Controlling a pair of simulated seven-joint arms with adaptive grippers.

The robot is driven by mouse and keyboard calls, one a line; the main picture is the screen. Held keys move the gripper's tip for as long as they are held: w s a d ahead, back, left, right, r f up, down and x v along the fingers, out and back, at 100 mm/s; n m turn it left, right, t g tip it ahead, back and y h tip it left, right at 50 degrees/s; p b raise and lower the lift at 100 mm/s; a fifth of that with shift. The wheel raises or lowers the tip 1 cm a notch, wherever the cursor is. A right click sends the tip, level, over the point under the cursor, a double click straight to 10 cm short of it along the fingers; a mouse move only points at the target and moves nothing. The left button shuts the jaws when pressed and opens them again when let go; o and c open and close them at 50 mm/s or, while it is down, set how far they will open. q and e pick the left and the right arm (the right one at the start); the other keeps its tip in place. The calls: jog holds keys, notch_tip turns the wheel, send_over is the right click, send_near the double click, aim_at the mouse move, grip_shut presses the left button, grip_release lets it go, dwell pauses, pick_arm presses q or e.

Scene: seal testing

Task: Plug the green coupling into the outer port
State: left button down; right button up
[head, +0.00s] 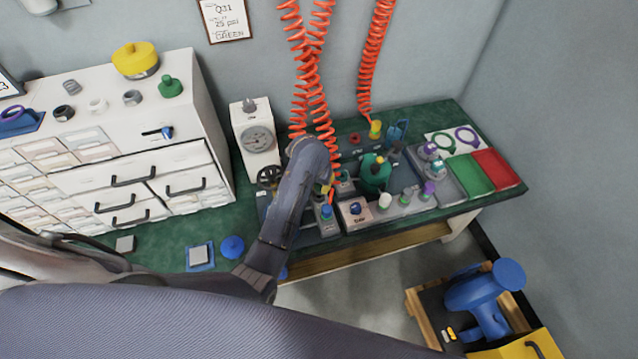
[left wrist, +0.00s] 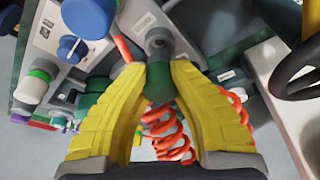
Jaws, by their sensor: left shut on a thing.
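The green coupling (left wrist: 158,84) is between my left gripper's yellow fingertips (left wrist: 158,78) in the left wrist view, and the gripper is shut on it. A grey round fitting (left wrist: 158,42) sits directly beyond the coupling, in line with it. I cannot tell whether it is the outer port or whether the two are joined. An orange coiled hose (left wrist: 170,135) shows behind the coupling, between the fingers. In the head view my left arm reaches over the bench and mostly hides the gripper and coupling. My right gripper is not in view.
A gauge box (head: 257,140) with a black handwheel (head: 270,176) stands left of the arm. A box with a blue knob (head: 355,210), a green-topped vessel (head: 375,174) and several small fittings stand to the right. Orange coiled hoses (head: 368,60) hang behind.

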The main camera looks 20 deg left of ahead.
pick_arm(q)
jog(key=shift+f, duration=1.15)
jog(key=c, duration=1.2)
grip_release()
jog(key=shift+r, duration=0.15)
